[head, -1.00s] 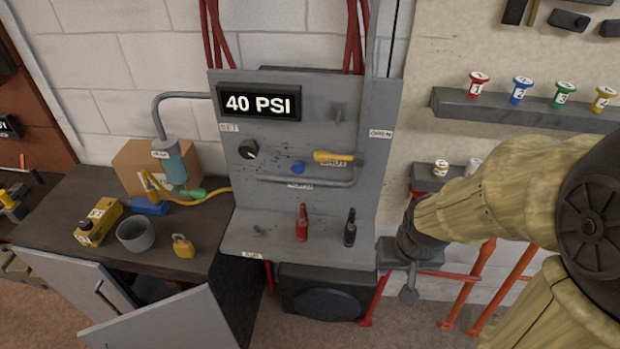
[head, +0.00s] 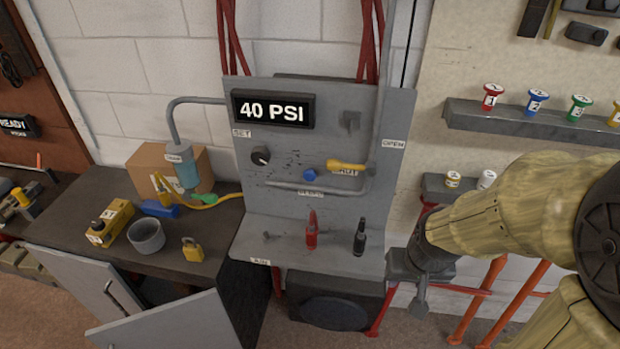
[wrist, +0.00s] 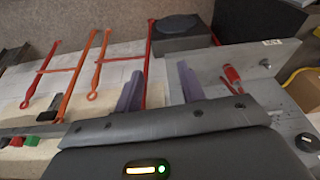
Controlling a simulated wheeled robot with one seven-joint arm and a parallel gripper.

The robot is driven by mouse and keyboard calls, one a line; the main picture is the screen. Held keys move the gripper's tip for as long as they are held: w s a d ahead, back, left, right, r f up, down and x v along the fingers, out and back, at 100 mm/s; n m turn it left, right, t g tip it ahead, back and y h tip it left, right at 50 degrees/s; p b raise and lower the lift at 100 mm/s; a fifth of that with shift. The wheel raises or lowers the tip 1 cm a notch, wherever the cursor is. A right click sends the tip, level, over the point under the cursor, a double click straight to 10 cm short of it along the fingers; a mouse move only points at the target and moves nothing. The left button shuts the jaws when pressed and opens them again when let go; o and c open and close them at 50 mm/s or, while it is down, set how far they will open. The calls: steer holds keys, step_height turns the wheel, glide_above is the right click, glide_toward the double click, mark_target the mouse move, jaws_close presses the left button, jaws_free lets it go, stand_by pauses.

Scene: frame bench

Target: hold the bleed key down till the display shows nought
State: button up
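The display (head: 272,110) at the top of the grey panel reads 40 PSI. A round blue key (head: 311,174) sits on the panel above the label that seems to read BLEED (head: 311,193); I take it as the bleed key. It is not clearly seen in the wrist view. My gripper (head: 420,298) hangs to the right of the panel's shelf, lower than the blue key and well apart from it. In the wrist view its two fingers (wrist: 160,88) stand apart with nothing between them.
A yellow-handled lever (head: 345,166) is close to the blue key's right. A black knob (head: 261,156) is to its left. A red tool (head: 311,232) and a black tool (head: 359,238) stand on the panel's shelf (head: 290,257). Red stands rise at the right.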

steer(key=shift+w+f, duration=0.15)
steer(key=shift+w, duration=0.05)
steer(key=c, duration=0.7)
steer(key=w+n+t, duration=0.1)
steer(key=w, duration=0.1)
steer(key=w+f+n+t+b, duration=0.1)
steer(key=w+n, duration=0.1)
steer(key=w, duration=0.1)
steer(key=w+f+n+t+b, duration=0.1)
steer(key=w+n, duration=0.1)
steer(key=shift+w+a+f+t, duration=0.15)
steer(key=shift+a+f+t, duration=0.1)
steer(key=shift+t, duration=0.05)
jaws_close()
steer(key=w+a+f+n+t+y+b, duration=0.1)
steer(key=w+a+n+t+y+b, duration=0.2)
steer(key=w+a+n+t+y, duration=0.55)
steer(key=shift+s+a+r+n+g+y+b, duration=0.2)
steer(key=shift+a+n+y+b, duration=0.5)
steer(key=shift+n, duration=1.4)
steer(key=shift+w+a+r+n+g+y+b, duration=0.1)
steer(key=shift+a+r+n+y, duration=0.25)
steer(key=shift+a+n, duration=1.25)
steer(key=shift+s+a+r+n+g+y+b, duration=0.15)
steer(key=shift+a+n+y+b, duration=0.3)
steer(key=shift+n, duration=2.1)
steer(key=shift+w, duration=0.1)
